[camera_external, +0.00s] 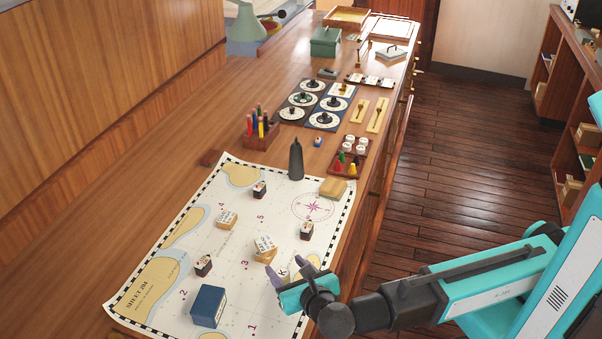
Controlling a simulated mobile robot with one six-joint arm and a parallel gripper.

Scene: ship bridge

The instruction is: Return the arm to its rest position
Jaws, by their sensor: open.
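My arm reaches in from the right edge of the external view, low over the front of the chart (205,240). My gripper (284,274) is open above the chart's lower right part, near a block printed with a K (283,273) that shows by its fingers. I cannot tell whether the fingers touch that block. A stack of lettered wooden blocks (265,248) stands just behind the gripper. A dark blue box (208,306) stands to its left on the chart.
Behind are a pencil holder (261,137), dial panels (315,103) and a tray of pegs (348,158). The wooden floor (450,160) right of the counter is clear.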

